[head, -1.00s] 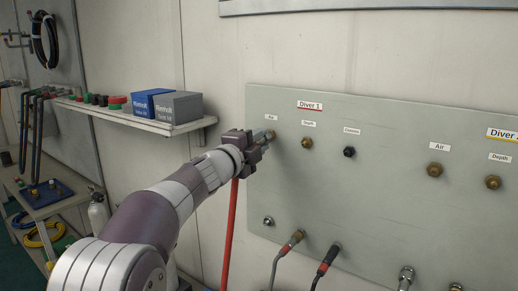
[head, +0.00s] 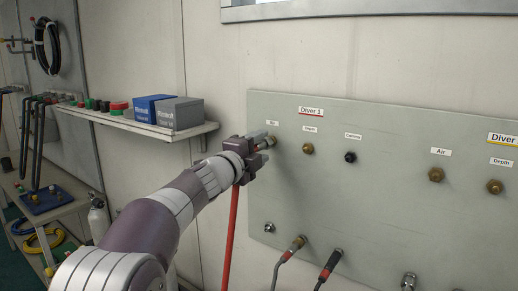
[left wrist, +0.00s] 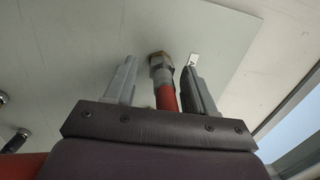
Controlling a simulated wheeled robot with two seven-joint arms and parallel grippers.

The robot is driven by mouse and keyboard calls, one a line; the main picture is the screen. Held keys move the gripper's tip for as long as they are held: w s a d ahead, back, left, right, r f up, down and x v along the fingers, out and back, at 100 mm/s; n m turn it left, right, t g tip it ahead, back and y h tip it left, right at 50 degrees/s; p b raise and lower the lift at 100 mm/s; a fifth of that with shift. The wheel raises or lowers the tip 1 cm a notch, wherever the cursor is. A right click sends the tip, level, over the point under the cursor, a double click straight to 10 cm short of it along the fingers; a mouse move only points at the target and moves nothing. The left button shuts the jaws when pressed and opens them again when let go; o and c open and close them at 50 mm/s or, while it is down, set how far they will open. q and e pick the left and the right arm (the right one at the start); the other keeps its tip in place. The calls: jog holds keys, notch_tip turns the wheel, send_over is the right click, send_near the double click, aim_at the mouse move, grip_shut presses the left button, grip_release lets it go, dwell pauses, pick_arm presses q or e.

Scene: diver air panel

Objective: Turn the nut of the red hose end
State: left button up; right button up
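The red hose (head: 230,235) hangs down from my left gripper at the panel's Air outlet under Diver 1. In the left wrist view its end has a metal nut (left wrist: 160,66) at the panel, with the red hose (left wrist: 167,98) below it. My left gripper (head: 268,141) is at this outlet. In the left wrist view its two fingers (left wrist: 160,82) stand apart, one on each side of the hose end, with a gap to the nut on both sides. In the head view the gripper partly hides the nut. My right gripper is not in view.
The grey panel (head: 390,220) carries brass Depth (head: 308,149) and black Comms (head: 350,157) fittings to the right. Two hoses with connectors (head: 297,243) rise below. A shelf (head: 150,127) with blue and grey boxes is on the wall to the left.

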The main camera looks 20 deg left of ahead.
pick_arm(q)
jog(key=shift+s, duration=0.2)
jog(key=b+v, duration=0.2)
jog(key=v, duration=1)
jog(key=shift+s, duration=0.1)
